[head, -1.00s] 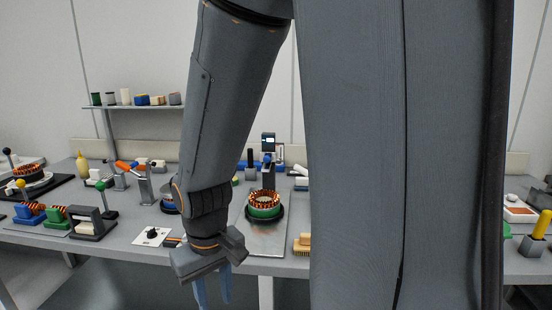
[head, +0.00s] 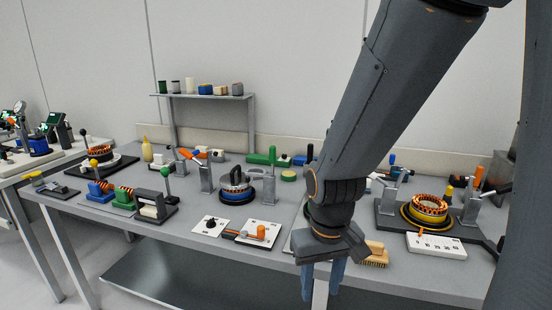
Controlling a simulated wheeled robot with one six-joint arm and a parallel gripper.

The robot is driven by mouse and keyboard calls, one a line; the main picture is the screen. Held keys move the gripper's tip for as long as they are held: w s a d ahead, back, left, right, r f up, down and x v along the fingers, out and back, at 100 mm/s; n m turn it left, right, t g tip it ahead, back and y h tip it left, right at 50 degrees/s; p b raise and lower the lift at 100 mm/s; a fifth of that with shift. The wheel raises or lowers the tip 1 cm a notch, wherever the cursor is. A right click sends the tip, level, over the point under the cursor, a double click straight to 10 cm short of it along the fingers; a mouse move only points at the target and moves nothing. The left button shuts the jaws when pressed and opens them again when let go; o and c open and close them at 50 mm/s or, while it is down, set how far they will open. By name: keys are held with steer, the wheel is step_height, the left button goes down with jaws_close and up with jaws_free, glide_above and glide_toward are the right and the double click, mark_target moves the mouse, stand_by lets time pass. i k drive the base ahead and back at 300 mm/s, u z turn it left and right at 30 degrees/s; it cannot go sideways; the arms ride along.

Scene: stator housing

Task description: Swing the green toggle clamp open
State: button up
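I cannot tell for sure which thing is the green toggle clamp.
The bench (head: 240,262) holds a black-and-blue round fixture (head: 236,186), switch plates (head: 211,226), a brush (head: 376,254) and a copper-wound stator (head: 430,206) at right. A shelf (head: 203,96) stands behind. A second table (head: 10,176) is at far left.

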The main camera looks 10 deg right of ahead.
mark_target(271, 150)
steer(key=u, duration=0.85)
steer(key=k, duration=0.8)
steer(key=z, duration=0.65)
steer(key=i, duration=1)
